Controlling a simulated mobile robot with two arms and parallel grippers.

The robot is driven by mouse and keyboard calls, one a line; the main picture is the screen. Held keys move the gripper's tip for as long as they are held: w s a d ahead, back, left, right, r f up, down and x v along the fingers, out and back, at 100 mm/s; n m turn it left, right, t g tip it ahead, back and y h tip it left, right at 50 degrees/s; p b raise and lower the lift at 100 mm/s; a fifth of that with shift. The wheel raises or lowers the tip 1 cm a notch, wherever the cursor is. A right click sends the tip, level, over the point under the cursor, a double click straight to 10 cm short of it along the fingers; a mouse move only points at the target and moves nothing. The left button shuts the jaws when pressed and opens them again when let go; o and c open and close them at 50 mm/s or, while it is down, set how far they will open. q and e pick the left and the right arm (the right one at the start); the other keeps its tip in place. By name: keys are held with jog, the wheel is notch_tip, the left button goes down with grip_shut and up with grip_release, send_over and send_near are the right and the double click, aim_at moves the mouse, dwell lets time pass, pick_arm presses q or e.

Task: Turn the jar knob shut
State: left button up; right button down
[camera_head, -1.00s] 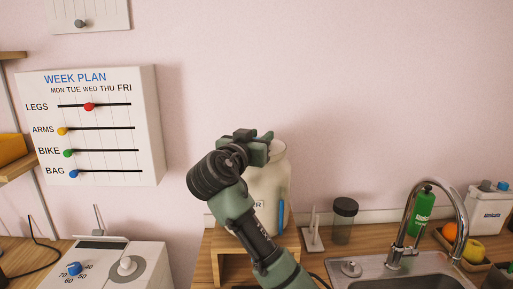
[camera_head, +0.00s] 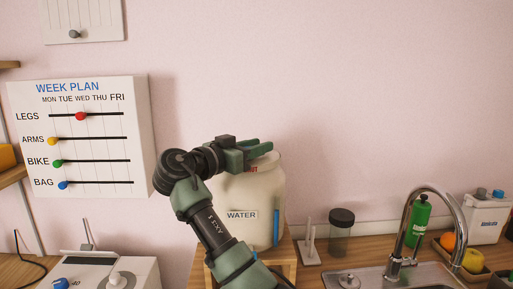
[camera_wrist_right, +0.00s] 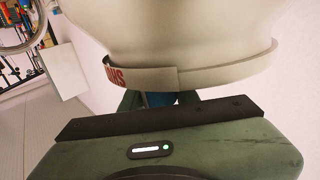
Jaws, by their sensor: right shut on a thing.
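A large cream jar (camera_head: 262,195) with a WATER label stands on a wooden stand in the head view. My right gripper (camera_head: 262,147) is at the jar's top, its green fingers reaching right across the mouth. The jar's cream body and a band with red letters fill the top of the right wrist view (camera_wrist_right: 175,35). The right gripper is shut there on a mostly hidden thing, with a bit of blue showing between the fingers; this appears to be the jar knob. How far the knob is turned cannot be seen. My left gripper is not in view.
A dark-lidded glass jar (camera_head: 341,232), a tap (camera_head: 410,225) and a green bottle (camera_head: 417,220) stand to the right. A week plan board (camera_head: 80,135) hangs on the left wall. A white device with knobs (camera_head: 105,272) is below it.

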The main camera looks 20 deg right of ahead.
jog(key=shift+r, duration=0.2)
jog(key=c, duration=1.2)
grip_release()
jog(key=shift+o, duration=0.7)
jog(key=shift+d+f, duration=0.1)
jog(key=shift+f, duration=0.05)
jog(key=b+v, duration=0.2)
jog(key=v, duration=0.5)
jog(key=shift+f+b, duration=0.1)
jog(key=shift+b, duration=0.25)
jog(key=shift+s+a, duration=0.15)
jog(key=shift+a, duration=0.25)
